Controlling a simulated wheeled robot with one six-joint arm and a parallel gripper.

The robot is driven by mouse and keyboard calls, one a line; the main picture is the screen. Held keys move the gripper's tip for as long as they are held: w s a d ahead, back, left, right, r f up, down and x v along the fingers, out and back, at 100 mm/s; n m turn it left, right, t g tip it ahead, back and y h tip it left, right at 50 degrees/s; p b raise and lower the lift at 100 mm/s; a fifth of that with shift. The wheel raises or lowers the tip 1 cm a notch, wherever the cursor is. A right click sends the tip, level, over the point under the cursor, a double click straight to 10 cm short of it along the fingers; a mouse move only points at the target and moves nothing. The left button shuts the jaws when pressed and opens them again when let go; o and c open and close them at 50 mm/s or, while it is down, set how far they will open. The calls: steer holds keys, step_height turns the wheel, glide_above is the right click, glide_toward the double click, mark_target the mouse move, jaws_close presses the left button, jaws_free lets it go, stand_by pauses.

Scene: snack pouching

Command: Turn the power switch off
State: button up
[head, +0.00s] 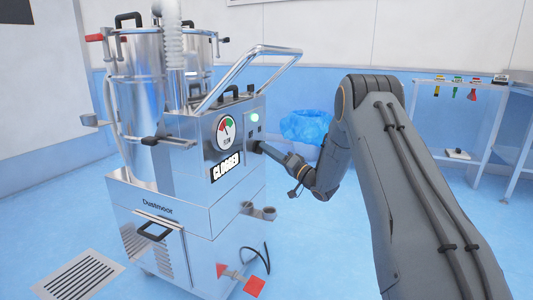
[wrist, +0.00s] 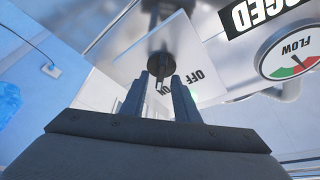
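The power switch is a dark round knob (wrist: 161,66) on a pale plate (wrist: 195,62) marked OFF and ON. The plate is on the front panel of the steel Dustmoor machine (head: 160,190). My gripper (wrist: 161,80) points at the knob, its two fingers apart, one on each side of the knob's narrow grip. I cannot tell whether they touch it. In the head view my gripper (head: 264,147) reaches the panel from the right and hides the knob. A green lamp (head: 254,117) glows just above it.
A steel push handle (head: 270,50) rises above. A blue bag-lined bin (head: 306,127) stands behind, a side table (head: 470,155) at right. The floor at front right is mostly clear.

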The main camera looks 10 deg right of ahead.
steer(key=shift+w+a+r, duration=0.2)
steer(key=shift+w+a, duration=0.2)
steer(key=shift+w, duration=0.05)
jaws_close()
